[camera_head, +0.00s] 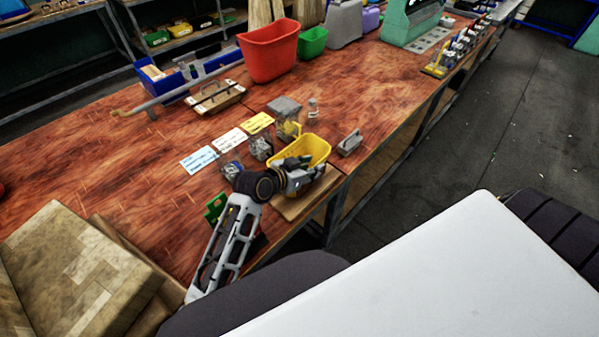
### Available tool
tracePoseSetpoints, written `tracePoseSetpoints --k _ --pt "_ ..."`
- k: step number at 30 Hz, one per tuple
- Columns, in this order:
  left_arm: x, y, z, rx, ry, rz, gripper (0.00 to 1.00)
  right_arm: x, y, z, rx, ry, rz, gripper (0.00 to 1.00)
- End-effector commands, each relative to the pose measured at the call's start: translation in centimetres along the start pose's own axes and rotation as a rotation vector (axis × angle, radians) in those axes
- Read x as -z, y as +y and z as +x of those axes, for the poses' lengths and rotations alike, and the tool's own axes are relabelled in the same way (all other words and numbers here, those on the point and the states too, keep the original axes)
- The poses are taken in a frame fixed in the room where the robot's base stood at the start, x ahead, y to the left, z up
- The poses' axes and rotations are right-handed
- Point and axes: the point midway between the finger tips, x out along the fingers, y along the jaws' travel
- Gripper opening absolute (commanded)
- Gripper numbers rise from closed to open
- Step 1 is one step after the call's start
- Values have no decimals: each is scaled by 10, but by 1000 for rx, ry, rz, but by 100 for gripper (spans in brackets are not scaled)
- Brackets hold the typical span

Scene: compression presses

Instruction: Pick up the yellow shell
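A yellow open-topped, tub-like shell (315,147) sits near the front edge of the wooden workbench (105,180), above a small light-brown board (293,209). My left arm reaches in from below, and my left gripper (297,172) is at the near side of the shell, covering part of it. The fingers are small and dark here, so I cannot tell whether they are open, shut or touching the shell. A smaller yellow piece (289,130) stands just behind the shell beside a grey block. My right gripper is not in view.
Small grey metal parts (261,148), a clear bottle (312,111) and a grey block (350,142) stand close around the shell. Blue, white and yellow cards (230,139) lie to the left. A red bin (268,50) and green bin (313,42) stand behind. Cardboard (80,265) fills the lower left.

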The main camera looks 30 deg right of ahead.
Motion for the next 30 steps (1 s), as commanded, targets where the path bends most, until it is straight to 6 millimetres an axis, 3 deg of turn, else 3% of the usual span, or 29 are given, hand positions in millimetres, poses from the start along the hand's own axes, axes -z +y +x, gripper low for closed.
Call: tracePoseSetpoints --k 14,22,30 --pt "1 0 0 0 0 0 33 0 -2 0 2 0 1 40" --pt "0 0 0 0 0 0 0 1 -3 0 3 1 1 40" --pt "0 1 0 -1 -1 -2 0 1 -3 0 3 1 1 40"
